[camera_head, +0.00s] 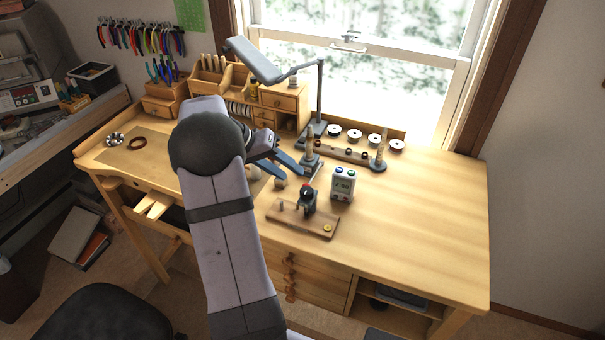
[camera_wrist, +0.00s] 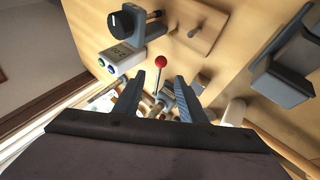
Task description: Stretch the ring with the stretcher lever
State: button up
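The ring stretcher (camera_head: 311,168) is a grey metal base with a pale tapered post, near the middle of the bench. Its lever is a thin rod with a red ball (camera_wrist: 191,61), which shows just beyond my fingertips in the wrist view. My gripper (camera_wrist: 170,75) is open, its two dark fingers apart and pointing at the stretcher. Part of the stretcher and the rod show between and beyond the fingers, but I see no grip on them. In the head view my gripper (camera_head: 293,174) is beside the stretcher, left of it. I cannot make out a ring on the post.
A wooden board (camera_head: 285,217) with a black-knobbed device stands in front of the stretcher. A display box (camera_head: 342,185) with blue and green buttons stands to its right. The bench's right side is clear.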

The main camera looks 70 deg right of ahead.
jog(key=shift+f, duration=0.1)
jog(key=shift+p+x, duration=1.45)
jog(key=shift+x, duration=2.15)
jog(key=shift+c, duration=0.5)
grip_shut()
